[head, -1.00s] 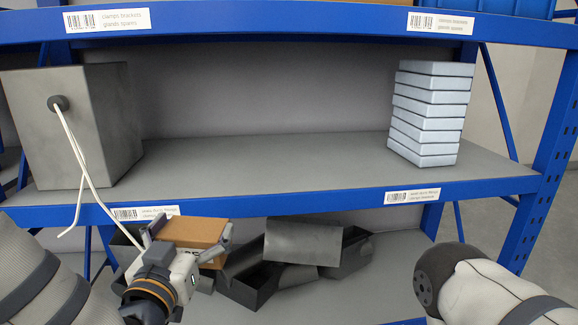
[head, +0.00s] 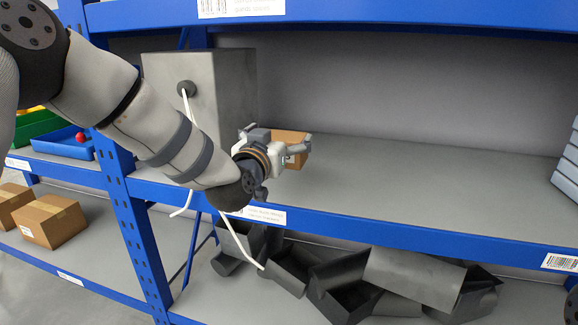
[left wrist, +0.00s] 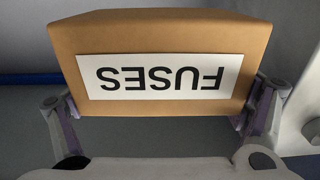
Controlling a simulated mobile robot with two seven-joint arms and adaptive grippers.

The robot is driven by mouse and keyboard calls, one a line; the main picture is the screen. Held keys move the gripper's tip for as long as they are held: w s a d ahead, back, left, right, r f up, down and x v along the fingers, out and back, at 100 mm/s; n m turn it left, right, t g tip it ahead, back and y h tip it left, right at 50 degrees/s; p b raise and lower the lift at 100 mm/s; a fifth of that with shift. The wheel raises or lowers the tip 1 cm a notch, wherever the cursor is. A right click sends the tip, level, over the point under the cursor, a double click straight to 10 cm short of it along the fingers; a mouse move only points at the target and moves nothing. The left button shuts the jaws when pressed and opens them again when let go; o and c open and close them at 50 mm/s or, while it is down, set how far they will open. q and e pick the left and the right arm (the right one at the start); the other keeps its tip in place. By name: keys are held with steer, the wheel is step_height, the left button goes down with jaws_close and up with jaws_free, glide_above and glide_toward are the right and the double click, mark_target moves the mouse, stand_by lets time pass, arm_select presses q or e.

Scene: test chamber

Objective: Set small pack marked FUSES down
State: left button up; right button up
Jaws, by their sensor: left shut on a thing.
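The small pack marked FUSES is a brown cardboard box (head: 291,141) with a white label. My right gripper does not show.
A large grey box (head: 225,80) with white cables stands left of the pack. The shelf to the right is bare up to a stack of pale blue boxes (head: 568,165). Dark open bins (head: 345,290) lie jumbled on the shelf below. Cardboard boxes (head: 52,220) sit at lower left.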

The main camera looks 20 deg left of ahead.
arm_select(q)
steer(key=w+f, duration=0.1)
steer(key=f, duration=0.1)
steer(key=w+a+f, duration=0.1)
steer(key=w+f, duration=0.1)
steer(key=shift+b, duration=0.35)
steer(key=f, duration=0.3)
steer(key=shift+w+a+f, duration=0.1)
steer(key=shift+w+f, duration=0.15)
steer(key=shift+f, duration=0.15)
steer(key=shift+r, duration=0.15)
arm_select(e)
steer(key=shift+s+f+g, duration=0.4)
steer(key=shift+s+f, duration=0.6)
arm_select(q)
steer(key=o, duration=0.9)
steer(key=shift+o, duration=0.2)
